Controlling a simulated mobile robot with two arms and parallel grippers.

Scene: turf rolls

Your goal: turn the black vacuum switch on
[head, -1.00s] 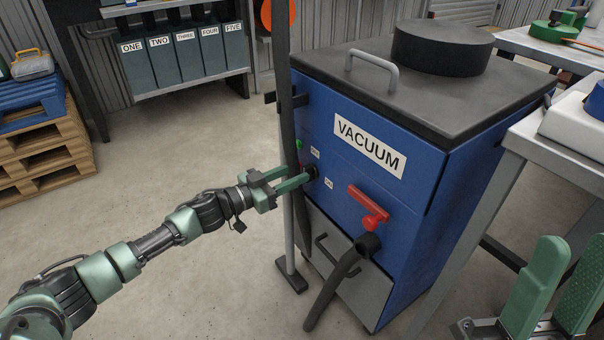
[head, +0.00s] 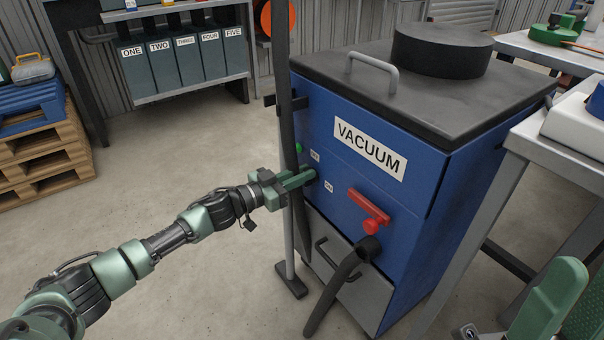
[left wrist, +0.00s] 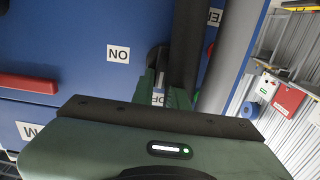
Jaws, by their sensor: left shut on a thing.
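The blue vacuum cabinet (head: 410,215), with a grey top and a VACUUM label, stands right of centre in the head view. My left gripper (head: 307,177) is at its front panel, shut on the black vacuum switch (left wrist: 157,58). The fingers mostly hide the switch in the head view. In the left wrist view, its dark round shape shows at the fingertips. There the ON label (left wrist: 118,54) appears upside down beside the switch, and the OFF label (left wrist: 158,99) shows between the fingers. My right gripper (head: 575,305) is partly in view at lower right, open and empty.
A red handle (head: 369,206) and a black hose (head: 340,290) are right of the switch. A dark upright pole (head: 284,120) stands close to my left gripper. A grey table (head: 565,150) is at the right.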

